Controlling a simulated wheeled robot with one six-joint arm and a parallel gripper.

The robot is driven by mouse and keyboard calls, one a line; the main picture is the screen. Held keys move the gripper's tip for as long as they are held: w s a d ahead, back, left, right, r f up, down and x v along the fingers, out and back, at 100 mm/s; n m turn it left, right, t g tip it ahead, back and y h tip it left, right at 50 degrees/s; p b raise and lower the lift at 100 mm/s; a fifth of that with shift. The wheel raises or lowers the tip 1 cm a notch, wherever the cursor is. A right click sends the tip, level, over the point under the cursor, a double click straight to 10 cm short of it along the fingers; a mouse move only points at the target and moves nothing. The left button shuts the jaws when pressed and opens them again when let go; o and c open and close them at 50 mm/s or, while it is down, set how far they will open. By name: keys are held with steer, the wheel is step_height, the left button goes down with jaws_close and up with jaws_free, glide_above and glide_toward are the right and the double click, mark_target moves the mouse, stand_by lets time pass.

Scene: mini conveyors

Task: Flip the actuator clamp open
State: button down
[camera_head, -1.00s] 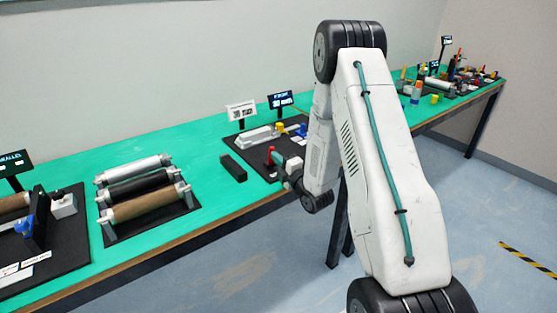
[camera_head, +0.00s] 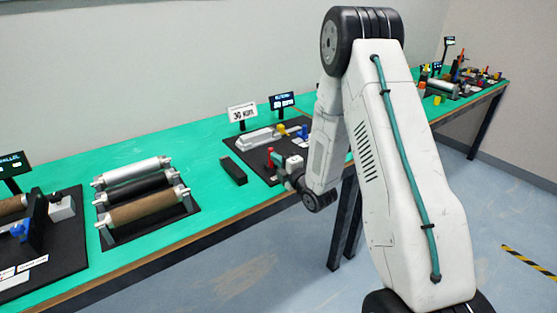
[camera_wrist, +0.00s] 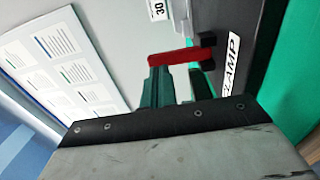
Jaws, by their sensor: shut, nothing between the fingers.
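The actuator clamp's red lever (camera_wrist: 182,57) lies across the wrist view, ending at a black block beside a white label (camera_wrist: 232,62) whose visible letters read "LAMP". My gripper (camera_wrist: 165,88) has teal fingers, close together and empty, just in front of the lever. Their tips overlap the lever in the picture; whether they touch it I cannot tell. The clamp's lower part is hidden.
A black bar (camera_head: 233,171) lies left of the board. A silver part (camera_head: 258,138), yellow and blue pieces and two small signs stand behind. A roller set (camera_head: 145,195) is at left on the green table (camera_head: 210,145).

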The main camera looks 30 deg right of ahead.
steer(key=s+d, duration=0.2)
steer(key=s, duration=1)
steer(key=shift+s+d, duration=0.25)
steer(key=shift+s, duration=0.15)
steer(key=shift+f+m, duration=0.15)
steer(key=shift+m, duration=0.15)
